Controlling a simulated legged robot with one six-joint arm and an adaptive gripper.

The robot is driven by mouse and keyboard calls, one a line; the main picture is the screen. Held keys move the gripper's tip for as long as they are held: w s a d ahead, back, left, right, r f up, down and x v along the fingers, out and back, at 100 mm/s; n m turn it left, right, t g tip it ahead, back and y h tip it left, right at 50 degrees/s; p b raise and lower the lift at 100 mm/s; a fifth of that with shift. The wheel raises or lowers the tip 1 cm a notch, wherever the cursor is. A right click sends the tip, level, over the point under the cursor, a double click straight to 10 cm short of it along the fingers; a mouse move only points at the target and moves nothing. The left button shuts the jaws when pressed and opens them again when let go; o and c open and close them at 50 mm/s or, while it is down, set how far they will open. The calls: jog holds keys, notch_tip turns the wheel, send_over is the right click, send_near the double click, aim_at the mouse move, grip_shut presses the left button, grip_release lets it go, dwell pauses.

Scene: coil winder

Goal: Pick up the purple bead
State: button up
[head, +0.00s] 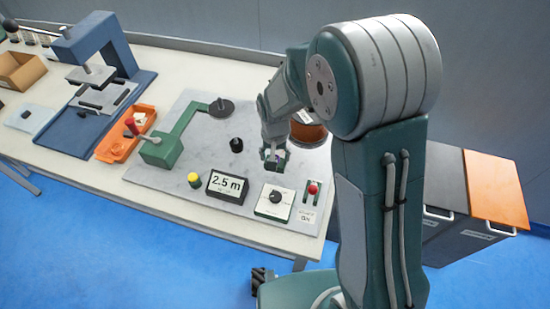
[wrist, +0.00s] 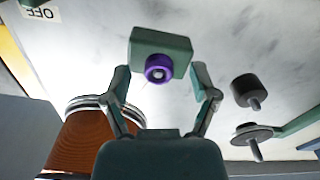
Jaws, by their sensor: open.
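The purple bead (wrist: 159,68) is a small ring with a light centre, set on the face of a green block (wrist: 178,42) in the wrist view. My gripper (wrist: 164,100) is open. Its two fingers stand on either side, just short of the bead and the block, and nothing is between the tips. In the head view my gripper (head: 273,160) is low over the right part of the grey plate, and a trace of purple shows at its tips. The bead is mostly hidden there.
A copper coil (head: 308,132) stands close beside my gripper. A black knob (head: 236,145), a display (head: 227,187), a dial box (head: 274,202) and a red-topped switch (head: 312,189) are also on the plate (head: 165,184). A green crank arm (head: 180,138) stands farther left.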

jog(key=c, duration=0.8)
jog(key=shift+r, duration=0.5)
notch_tip(320, 180, up, 3)
jog(key=shift+s+f, duration=0.1)
jog(key=shift+f, duration=0.1)
jog(key=s+d+r, duration=0.1)
jog(key=s+r, duration=0.2)
jog(key=s, duration=0.1)
jog(key=s+d+r, duration=0.1)
jog(key=s+r, duration=0.2)
jog(key=s, duration=0.2)
jog(key=s+d+r, duration=0.2)
jog(key=s+r, duration=0.1)
jog(key=s, duration=0.1)
jog(key=shift+s+r, duration=0.2)
jog(key=shift+a, duration=0.1)
